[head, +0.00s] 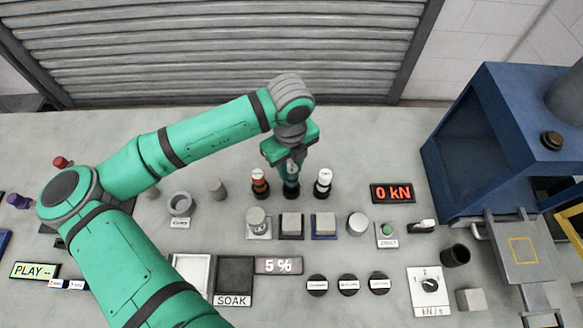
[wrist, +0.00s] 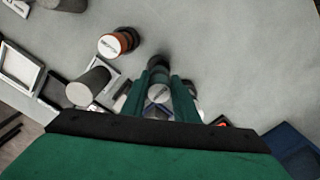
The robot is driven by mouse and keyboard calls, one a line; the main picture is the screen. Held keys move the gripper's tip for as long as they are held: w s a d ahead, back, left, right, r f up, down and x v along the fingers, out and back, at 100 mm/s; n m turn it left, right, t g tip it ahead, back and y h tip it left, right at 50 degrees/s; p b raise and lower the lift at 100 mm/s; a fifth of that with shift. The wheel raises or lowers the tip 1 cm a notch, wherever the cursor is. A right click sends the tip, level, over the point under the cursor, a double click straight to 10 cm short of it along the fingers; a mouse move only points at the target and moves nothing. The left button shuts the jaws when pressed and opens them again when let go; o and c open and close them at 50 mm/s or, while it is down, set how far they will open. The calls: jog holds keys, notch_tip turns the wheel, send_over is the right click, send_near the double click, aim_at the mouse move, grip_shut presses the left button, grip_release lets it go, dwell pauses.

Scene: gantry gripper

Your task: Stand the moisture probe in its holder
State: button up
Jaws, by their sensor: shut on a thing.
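My gripper (head: 291,182) points straight down between the orange-and-black piece (head: 260,182) and the white-topped piece (head: 323,180). In the wrist view its two green fingers (wrist: 160,98) are closed around a slim piece with a pale round top (wrist: 159,97), which I take to be the moisture probe. A dark round base (head: 291,194) shows just under the fingertips, in line with the bases of the two neighbours; it may be the holder. The probe's lower part is mostly hidden, so I cannot tell whether it is seated. The orange piece also shows in the wrist view (wrist: 116,44).
A grey ring cup (head: 180,205) is at left. A blue press frame (head: 490,150) stands at right. The bench behind the gripper is clear.

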notch_tip(320, 180, down, 2)
jog(key=shift+a+f, duration=0.1)
jog(key=shift+s, duration=0.2)
jog(key=shift+f, duration=0.15)
jog(key=o, duration=1.1)
jog(key=shift+c, duration=0.2)
notch_tip(320, 180, up, 12)
jog(key=shift+r, duration=0.15)
